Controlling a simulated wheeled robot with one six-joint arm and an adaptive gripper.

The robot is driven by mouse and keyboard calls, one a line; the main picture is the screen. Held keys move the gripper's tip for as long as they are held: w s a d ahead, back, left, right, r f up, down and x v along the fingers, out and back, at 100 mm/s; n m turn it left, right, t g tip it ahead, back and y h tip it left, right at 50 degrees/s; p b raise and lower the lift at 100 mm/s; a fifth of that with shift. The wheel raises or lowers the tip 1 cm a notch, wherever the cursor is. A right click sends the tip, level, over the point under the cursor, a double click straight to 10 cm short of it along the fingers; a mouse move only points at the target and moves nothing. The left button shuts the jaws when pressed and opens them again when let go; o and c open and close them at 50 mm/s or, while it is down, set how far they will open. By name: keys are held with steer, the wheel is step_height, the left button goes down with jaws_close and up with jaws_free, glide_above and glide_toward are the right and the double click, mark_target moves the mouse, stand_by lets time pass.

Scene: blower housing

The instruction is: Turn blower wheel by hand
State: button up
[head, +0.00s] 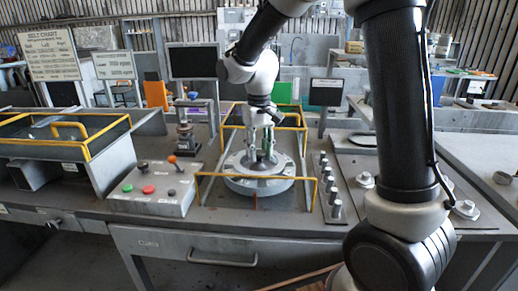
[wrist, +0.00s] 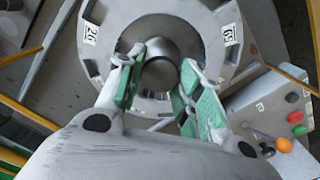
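The blower wheel (head: 240,184) appears to be the round grey metal disc lying flat on the bench inside a yellow-edged frame. In the wrist view, its wide ring (wrist: 104,20) carries small number labels and surrounds a raised round hub (wrist: 160,74). My gripper (head: 262,156) points down over the middle of the disc. In the wrist view, the green-padded fingers of my gripper (wrist: 160,68) stand apart, one on each side of the hub. Whether the pads touch the hub is not clear. The fingers hide parts of the ring.
Yellow rails (head: 222,176) stand around the disc. A control box (head: 155,190) with coloured buttons and an orange-topped lever is at the left. A row of grey knobs (head: 327,186) stands at the right. A yellow-edged tray (head: 84,150) is further left.

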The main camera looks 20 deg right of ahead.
jaws_close()
steer(key=shift+n, duration=0.3)
steer(key=n, duration=0.4)
steer(key=shift+n, duration=0.3)
steer(key=n, duration=1)
steer(key=shift+n, duration=2.2)
